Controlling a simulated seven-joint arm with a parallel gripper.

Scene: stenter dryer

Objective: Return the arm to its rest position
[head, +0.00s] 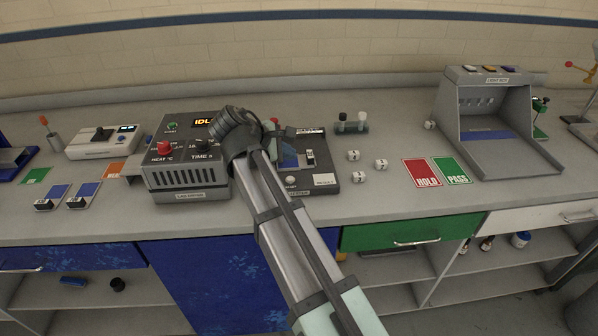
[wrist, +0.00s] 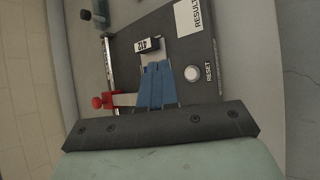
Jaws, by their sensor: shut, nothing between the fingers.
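My arm reaches up from the bottom right in the head view. My gripper (head: 284,134) hangs over the left part of a dark test device (head: 330,164), beside the dryer box. In the wrist view my gripper (wrist: 157,70) shows as a dark bar with narrow blue shapes in front of it, over the device. The jaws are shut and hold nothing. A clip block marked with a number (wrist: 148,45) lies just beyond the tips. A blue swatch (head: 289,160) lies on the device. I cannot tell whether the fingers touch anything there.
The dryer box (head: 187,178) with a red knob stands close left of the arm. A red-knobbed lever (wrist: 100,101) and a RESET button (wrist: 192,73) are near the gripper. White cubes (head: 381,164), HOLD (head: 422,173) and PASS (head: 450,170) cards and a light box (head: 512,150) stand right.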

